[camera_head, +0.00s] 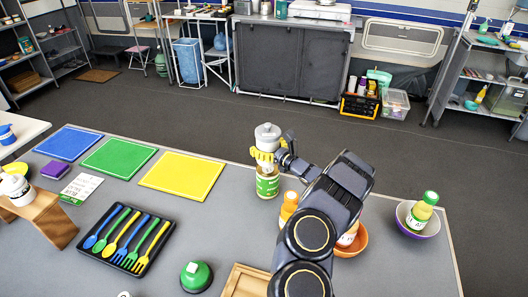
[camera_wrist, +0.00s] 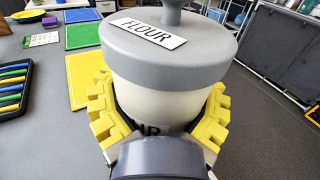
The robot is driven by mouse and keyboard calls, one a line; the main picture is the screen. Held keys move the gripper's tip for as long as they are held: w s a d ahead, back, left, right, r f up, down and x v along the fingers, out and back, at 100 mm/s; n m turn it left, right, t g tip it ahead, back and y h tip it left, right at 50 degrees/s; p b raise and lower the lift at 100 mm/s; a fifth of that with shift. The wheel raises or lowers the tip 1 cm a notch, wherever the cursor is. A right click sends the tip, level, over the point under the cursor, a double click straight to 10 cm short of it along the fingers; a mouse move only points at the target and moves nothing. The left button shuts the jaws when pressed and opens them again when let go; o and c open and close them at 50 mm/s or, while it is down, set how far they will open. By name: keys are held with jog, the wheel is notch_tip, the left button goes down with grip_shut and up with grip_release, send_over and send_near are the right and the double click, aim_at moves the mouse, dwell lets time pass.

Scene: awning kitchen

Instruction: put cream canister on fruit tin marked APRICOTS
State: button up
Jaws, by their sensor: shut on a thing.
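The cream canister (camera_head: 267,142) has a grey knobbed lid and is held upright. In the wrist view the canister (camera_wrist: 165,78) shows a FLOUR label on its lid. My gripper (camera_head: 263,155), with yellow padded fingers, is shut around its body; the fingers show on both sides in the wrist view. A tin with a green label (camera_head: 267,186) stands on the grey table directly below the canister in the head view. Its label is too small to read. I cannot tell whether the canister touches the tin. The tin is hidden in the wrist view.
A yellow mat (camera_head: 182,176), green mat (camera_head: 118,158) and blue mat (camera_head: 68,143) lie left of the tin. Bottles in an orange bowl (camera_head: 352,243) and a purple bowl (camera_head: 418,219) stand right. A black cutlery tray (camera_head: 126,240) and green-topped object (camera_head: 196,276) are nearer.

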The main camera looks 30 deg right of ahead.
jog(key=shift+f, duration=1.4)
jog(key=shift+f, duration=0.1)
jog(key=o, duration=1.1)
